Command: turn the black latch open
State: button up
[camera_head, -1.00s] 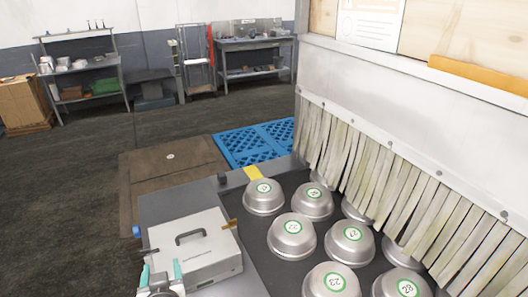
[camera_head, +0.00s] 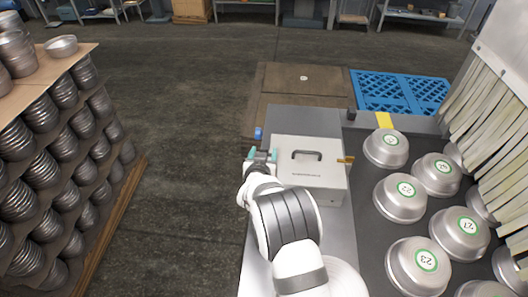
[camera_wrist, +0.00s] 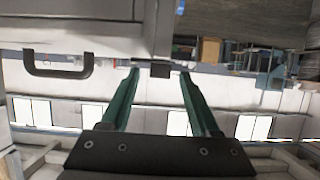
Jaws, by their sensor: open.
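A white box (camera_head: 300,180) with a black handle (camera_head: 307,154) on its lid sits on the grey work surface. My gripper (camera_head: 262,155) is at the box's left side, with its teal fingertips pointing away from the camera. In the wrist view the gripper (camera_wrist: 160,74) is open, its two teal fingers spread. A small black block, which looks like the latch (camera_wrist: 160,70), shows between the fingertips at the box's edge. I cannot tell whether the fingers touch it. The handle (camera_wrist: 58,68) shows at the left there. The latch cannot be made out in the head view.
Several numbered metal pans (camera_head: 400,197) stand on the dark belt right of the box, beside a strip curtain (camera_head: 500,110). A brass-coloured tab (camera_head: 345,160) sticks out at the box's right edge. A tall stack of pans (camera_head: 50,165) is at the left, with open floor between.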

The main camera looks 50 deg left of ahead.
jog(key=shift+w+a, duration=0.1)
grip_shut()
dwell(0.3)
jog(key=shift+w+d+n+g+y, duration=0.15)
jog(key=shift+n+g+y, duration=0.5)
jog(key=shift+n+g, duration=0.6)
jog(key=shift+w+n+g+y, duration=0.2)
jog(key=shift+n+g+y, duration=0.4)
jog(key=shift+n+g, duration=0.6)
jog(key=shift+w+d+n+g+y, duration=0.15)
jog(key=shift+n+g+y, duration=0.5)
jog(key=shift+n+g, duration=0.55)
jog(key=shift+a+g, duration=0.1)
jog(key=shift+g, duration=0.25)
grip_release()
